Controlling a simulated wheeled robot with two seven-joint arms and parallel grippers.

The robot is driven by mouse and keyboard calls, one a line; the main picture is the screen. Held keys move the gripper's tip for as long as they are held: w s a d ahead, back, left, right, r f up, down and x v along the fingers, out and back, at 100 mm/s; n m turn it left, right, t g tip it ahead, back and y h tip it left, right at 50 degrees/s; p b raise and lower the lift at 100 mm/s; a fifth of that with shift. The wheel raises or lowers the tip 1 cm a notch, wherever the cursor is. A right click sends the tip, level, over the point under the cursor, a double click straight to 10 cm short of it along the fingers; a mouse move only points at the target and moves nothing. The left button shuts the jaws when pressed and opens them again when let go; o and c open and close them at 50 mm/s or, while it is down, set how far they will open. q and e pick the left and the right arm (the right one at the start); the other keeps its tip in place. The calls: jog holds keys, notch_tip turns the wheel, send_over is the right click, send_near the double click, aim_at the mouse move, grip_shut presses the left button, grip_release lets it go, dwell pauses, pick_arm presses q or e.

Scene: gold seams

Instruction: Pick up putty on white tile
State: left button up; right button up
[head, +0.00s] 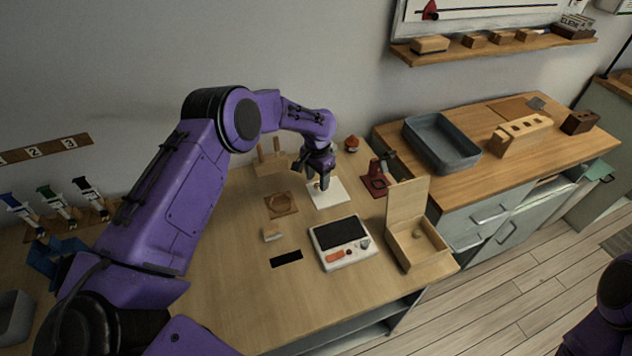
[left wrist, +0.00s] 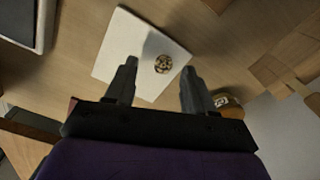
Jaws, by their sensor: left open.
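The white tile (head: 328,195) lies flat on the wooden workbench, and it also shows in the left wrist view (left wrist: 120,48). The putty (left wrist: 162,64) is a small brownish-gold round lump on the tile near one edge; in the head view it is mostly hidden by my gripper. My left gripper (head: 320,182) points down over the tile. In the left wrist view its two fingers (left wrist: 160,88) are apart, and the putty appears between and just beyond the tips, with nothing held. My right gripper is not in view; only a purple part of mine shows at the lower right.
A device with a dark screen (head: 342,242) and an open wooden box (head: 413,238) stand in front of the tile. A red stand (head: 376,180) is to the right, a wooden rack (head: 270,162) to the left. A brown square mat (head: 281,204) lies nearby.

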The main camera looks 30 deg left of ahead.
pick_arm(q)
jog(key=w+f, duration=0.1)
jog(key=f, duration=0.2)
jog(key=shift+w+a, duration=0.1)
jog(key=shift+w, duration=0.25)
jog(key=shift+s+r, duration=0.25)
jog(key=shift+s, duration=0.05)
jog(key=shift+c, duration=0.3)
jog(key=shift+s+r, duration=0.1)
jog(key=c, duration=0.5)
grip_shut()
